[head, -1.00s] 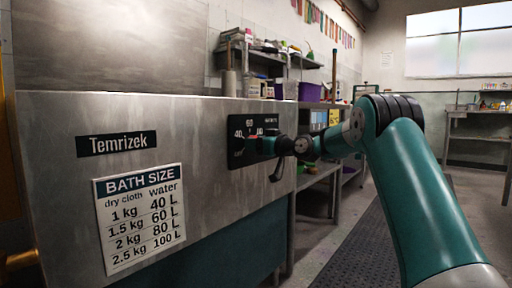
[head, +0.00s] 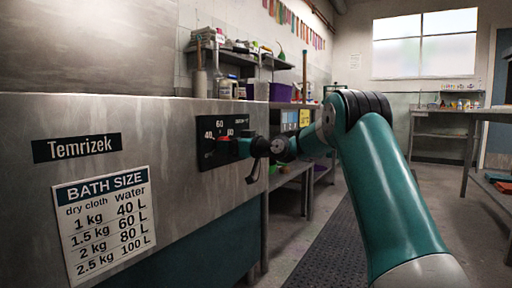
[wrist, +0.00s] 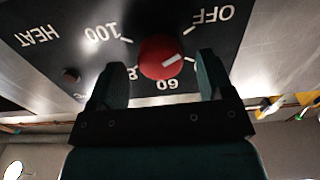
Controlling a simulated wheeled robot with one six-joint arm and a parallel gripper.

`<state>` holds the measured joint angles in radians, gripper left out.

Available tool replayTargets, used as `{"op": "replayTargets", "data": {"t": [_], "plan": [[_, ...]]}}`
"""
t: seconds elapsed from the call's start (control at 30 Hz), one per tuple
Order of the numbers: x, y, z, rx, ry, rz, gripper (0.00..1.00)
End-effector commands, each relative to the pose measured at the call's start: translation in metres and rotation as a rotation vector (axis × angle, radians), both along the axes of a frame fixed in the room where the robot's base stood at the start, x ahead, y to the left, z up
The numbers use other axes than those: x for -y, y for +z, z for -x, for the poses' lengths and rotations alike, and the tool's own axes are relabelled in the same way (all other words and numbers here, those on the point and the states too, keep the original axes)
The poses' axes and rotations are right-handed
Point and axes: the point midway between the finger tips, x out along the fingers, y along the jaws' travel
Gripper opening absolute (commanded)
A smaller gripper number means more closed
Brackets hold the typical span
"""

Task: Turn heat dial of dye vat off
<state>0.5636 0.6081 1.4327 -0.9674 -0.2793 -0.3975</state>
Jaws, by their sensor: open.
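The red heat dial (wrist: 157,53) sits on a black panel (wrist: 60,20) with white markings, seen upside down in the wrist view. Its white pointer line points right and slightly up in that view, below the OFF mark (wrist: 212,15). My gripper (wrist: 161,62) is open, with one dark finger on each side of the dial. I cannot tell whether either finger touches it. The right finger covers part of the scale. In the head view the panel (head: 205,124) is on the steel dye vat (head: 150,190), and my gripper (head: 226,146) covers much of the dial.
A bath size sign (head: 103,222) is on the vat's front. Shelves with jars and a purple bin (head: 280,92) stand behind. A floor mat (head: 325,245) lies right of the vat.

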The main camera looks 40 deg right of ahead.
Motion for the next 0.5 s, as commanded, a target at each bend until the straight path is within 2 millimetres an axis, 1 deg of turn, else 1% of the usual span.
{"op": "replayTargets", "data": {"t": [0.03,0.3,0.5], "plan": [[0.005,0.003,0.010,-0.001,-0.005,-0.003,0.74],[0.030,0.003,0.075,-0.002,-0.008,-0.003,0.74],[0.045,0.002,0.118,-0.001,-0.007,-0.003,0.74]]}}
